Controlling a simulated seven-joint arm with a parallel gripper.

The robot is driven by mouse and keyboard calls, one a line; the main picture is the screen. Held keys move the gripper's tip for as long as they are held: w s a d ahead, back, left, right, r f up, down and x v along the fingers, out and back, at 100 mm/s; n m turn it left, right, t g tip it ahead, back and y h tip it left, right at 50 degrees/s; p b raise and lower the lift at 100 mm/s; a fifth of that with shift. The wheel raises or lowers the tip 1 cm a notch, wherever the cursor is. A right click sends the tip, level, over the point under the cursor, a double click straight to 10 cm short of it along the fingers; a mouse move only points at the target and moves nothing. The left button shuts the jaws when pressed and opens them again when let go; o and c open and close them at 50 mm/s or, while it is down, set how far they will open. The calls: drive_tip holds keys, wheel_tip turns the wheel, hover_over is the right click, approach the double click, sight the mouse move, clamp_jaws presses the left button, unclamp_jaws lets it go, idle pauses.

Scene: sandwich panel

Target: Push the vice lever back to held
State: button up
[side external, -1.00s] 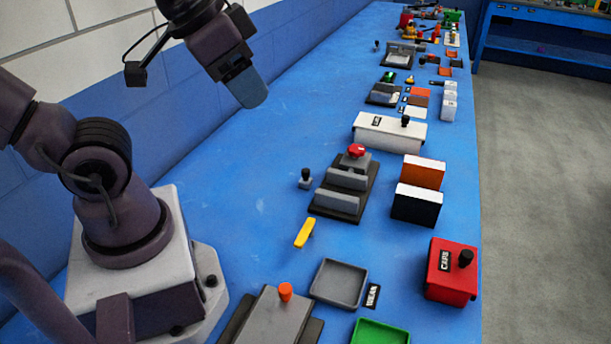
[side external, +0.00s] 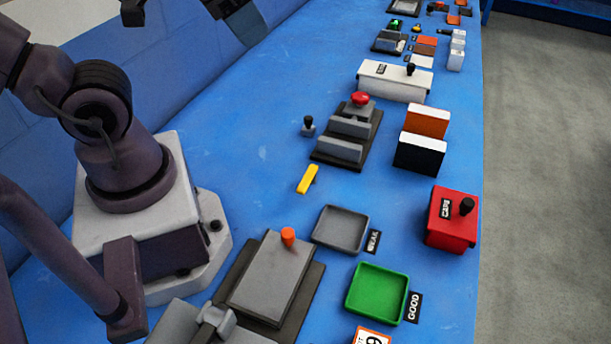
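A vice-like fixture stands mid-bench, with two grey jaws (side external: 341,149) on a dark base and a red knob (side external: 360,99) at its far end. A small black-knobbed lever (side external: 308,126) stands upright just left of it. A yellow bar (side external: 307,179) lies in front of the fixture. No label shows which part is the vice lever. My gripper (side external: 246,22) is at the top edge, above and left of the fixture and clear of it. It is mostly cut off, and its finger opening cannot be made out.
A grey block with an orange peg (side external: 288,237), a grey tray (side external: 341,229) and a green tray (side external: 377,293) are in front. Blue bench left of the fixture is clear.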

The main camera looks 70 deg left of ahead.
drive_tip(key=shift+w+a+f, duration=0.1)
drive_tip(key=shift+f, duration=0.15)
drive_tip(key=c, duration=0.3)
drive_tip(key=a+f+n+g+h, duration=0.1)
drive_tip(key=f, duration=0.1)
drive_tip(key=f+n+g+h, duration=0.1)
drive_tip(key=f+n+g, duration=0.1)
drive_tip(key=w+a+f+n+g+h, duration=0.1)
drive_tip(key=f, duration=0.2)
drive_tip(key=shift+a+n+g, duration=0.35)
drive_tip(key=shift+n+g, duration=0.05)
clamp_jaws()
drive_tip(key=s+a+f+n+t+h, duration=0.1)
drive_tip(key=a+f+n+t+h, duration=0.1)
drive_tip(key=f+n, duration=0.5)
drive_tip(key=s+a+f+n+t+h, duration=0.2)
drive_tip(key=a+f+n+t+h, duration=0.1)
drive_tip(key=f+n, duration=0.4)
drive_tip(key=s+a+f+n+t+h, duration=0.2)
drive_tip(key=a+f+n+t, duration=0.2)
drive_tip(key=f+n, duration=0.4)
drive_tip(key=shift+s+a+f+t, duration=0.15)
drive_tip(key=shift+a+f+t, duration=0.15)
drive_tip(key=shift+a+f, duration=0.2)
drive_tip(key=shift+r, duration=0.1)
